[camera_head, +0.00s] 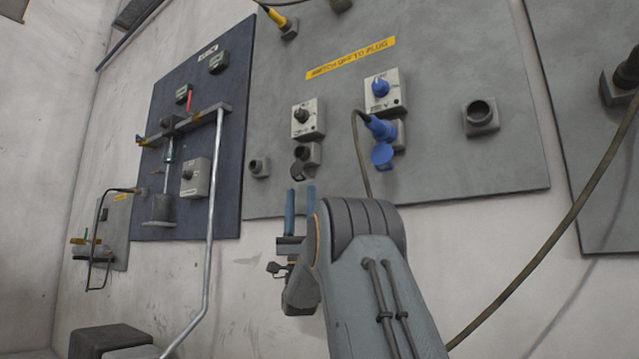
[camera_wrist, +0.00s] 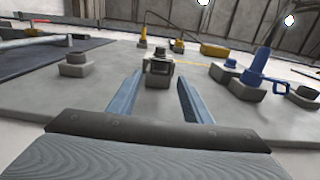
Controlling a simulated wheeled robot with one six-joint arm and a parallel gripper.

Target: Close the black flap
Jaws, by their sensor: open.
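The black flap (camera_head: 298,170) hangs open below a grey socket (camera_head: 308,153) on the grey wall panel, under a switch box with a black knob. My gripper (camera_head: 300,190) is open and empty, its two blue fingers pointing up just below the flap. In the wrist view, the socket (camera_wrist: 158,81) appears ahead between the two spread fingers of my gripper (camera_wrist: 160,77). A dark shape on its front may be the flap, but its outline is unclear there. I cannot tell whether a fingertip touches it.
To the right, a blue plug (camera_head: 378,127) with a cable sits in a socket with a hanging blue flap (camera_head: 382,156). Other round sockets (camera_head: 480,117) stick out of the panel. A dark blue panel (camera_head: 219,130) with a metal pipe (camera_head: 213,210) stands left.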

